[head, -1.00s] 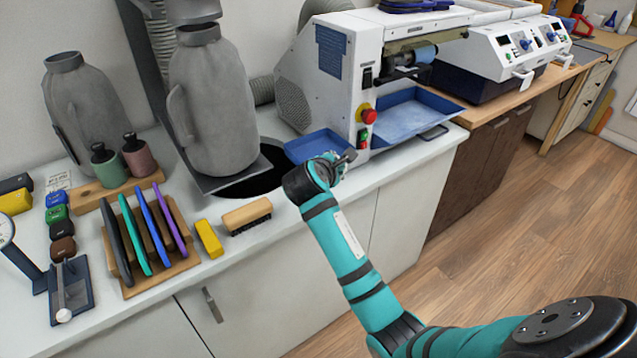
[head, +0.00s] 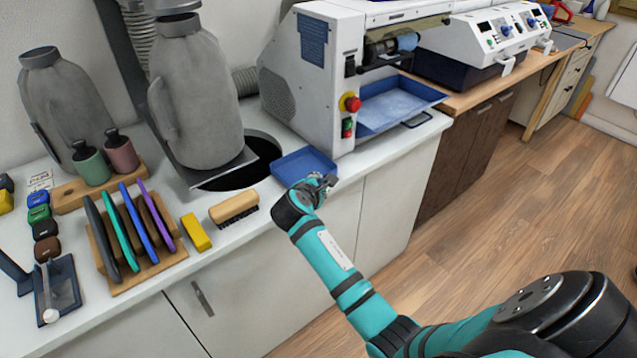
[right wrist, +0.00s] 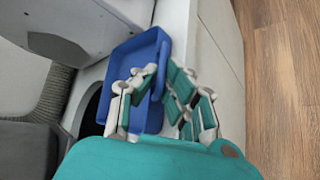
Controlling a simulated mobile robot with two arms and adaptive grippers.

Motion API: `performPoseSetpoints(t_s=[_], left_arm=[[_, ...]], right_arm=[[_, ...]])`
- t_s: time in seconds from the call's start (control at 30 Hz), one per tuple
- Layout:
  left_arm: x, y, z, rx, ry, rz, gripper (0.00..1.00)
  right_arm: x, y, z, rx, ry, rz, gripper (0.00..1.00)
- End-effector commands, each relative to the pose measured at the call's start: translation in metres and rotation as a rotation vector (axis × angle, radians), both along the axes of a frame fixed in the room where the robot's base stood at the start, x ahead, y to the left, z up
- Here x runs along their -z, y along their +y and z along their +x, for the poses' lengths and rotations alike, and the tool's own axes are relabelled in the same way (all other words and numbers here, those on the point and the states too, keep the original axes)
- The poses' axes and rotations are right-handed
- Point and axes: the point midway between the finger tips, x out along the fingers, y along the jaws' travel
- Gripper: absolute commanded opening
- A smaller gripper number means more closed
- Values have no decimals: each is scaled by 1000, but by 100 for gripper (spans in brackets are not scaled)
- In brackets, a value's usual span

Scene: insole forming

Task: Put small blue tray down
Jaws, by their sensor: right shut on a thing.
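The small blue tray (head: 303,164) is over the white counter, between the round dark hole and the white machine, and looks about level. It is at or just above the counter top; I cannot tell whether it touches. My right gripper (head: 322,182) is shut on the tray's near right rim. In the right wrist view the tray (right wrist: 130,62) lies beyond and between the gripper's fingers (right wrist: 165,88), which hide part of its wall. My left gripper is not in view.
The white machine (head: 312,80) with a larger blue tray (head: 395,103) stands close right of the small tray. The hole (head: 262,152) and grey vessel (head: 195,95) are at left. A brush (head: 234,207) and yellow block (head: 196,232) lie nearer. The counter's front edge is close.

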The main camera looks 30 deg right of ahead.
Motion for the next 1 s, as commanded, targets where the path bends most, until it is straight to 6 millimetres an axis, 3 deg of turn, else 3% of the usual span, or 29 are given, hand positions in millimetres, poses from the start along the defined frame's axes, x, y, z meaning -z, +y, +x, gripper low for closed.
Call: performPoseSetpoints(t_s=[0.13,0.33,0.67,1.0], left_arm=[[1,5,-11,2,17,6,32],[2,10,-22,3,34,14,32],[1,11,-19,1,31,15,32],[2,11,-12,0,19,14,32]], right_arm=[[2,0,0,0,-1,-1,0],[2,0,0,0,0,0,30],[-2,0,0,0,-1,1,30],[-28,43,-36,-1,-3,3,30]])
